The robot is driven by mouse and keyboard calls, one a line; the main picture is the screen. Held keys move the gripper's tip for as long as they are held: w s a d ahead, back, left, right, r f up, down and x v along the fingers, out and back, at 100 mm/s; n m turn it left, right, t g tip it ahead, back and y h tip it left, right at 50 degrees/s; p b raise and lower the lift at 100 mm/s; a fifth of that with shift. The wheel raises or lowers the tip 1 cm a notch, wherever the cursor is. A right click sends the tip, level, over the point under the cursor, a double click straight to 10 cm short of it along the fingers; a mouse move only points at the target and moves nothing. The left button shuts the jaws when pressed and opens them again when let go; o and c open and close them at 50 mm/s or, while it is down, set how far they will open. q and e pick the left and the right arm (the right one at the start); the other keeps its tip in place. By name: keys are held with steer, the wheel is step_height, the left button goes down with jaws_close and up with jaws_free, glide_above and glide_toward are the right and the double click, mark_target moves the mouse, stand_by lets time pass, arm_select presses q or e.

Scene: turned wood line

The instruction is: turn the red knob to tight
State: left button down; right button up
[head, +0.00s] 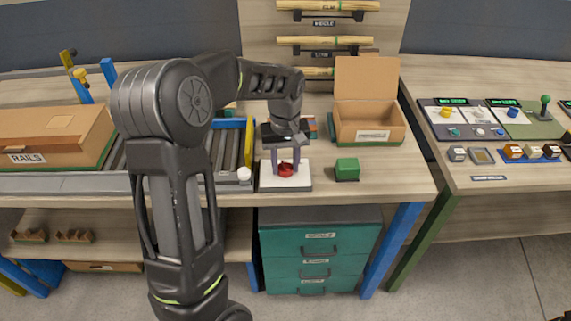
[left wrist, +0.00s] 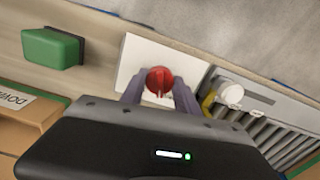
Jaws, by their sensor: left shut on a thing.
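The red knob (head: 286,170) sits on a white square plate (head: 301,183) near the front edge of the bench. My left gripper (head: 285,167) reaches down over it from above, one finger on each side. In the left wrist view the red knob (left wrist: 160,81) shows a raised bar across its round top, between the two fingertips (left wrist: 158,92). The left gripper is shut on the knob. No mark for tight can be made out on the plate. My right gripper is in neither view.
A green block (head: 347,169) stands just right of the plate. A white round cap (head: 244,174) and a roller conveyor (head: 228,150) are to the left. An open cardboard box (head: 369,122) stands behind right. The bench's front edge is close.

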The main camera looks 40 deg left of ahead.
mark_target(284, 165)
arm_select(q)
steer(key=m, duration=0.6)
steer(key=shift+b, duration=0.3)
steer(key=m, duration=0.7)
steer(key=shift+a, duration=0.15)
steer(key=c, duration=0.9)
jaws_free()
step_height(284, 165, up, 8)
steer(key=shift+f+b, duration=0.1)
steer(key=shift+b, duration=0.35)
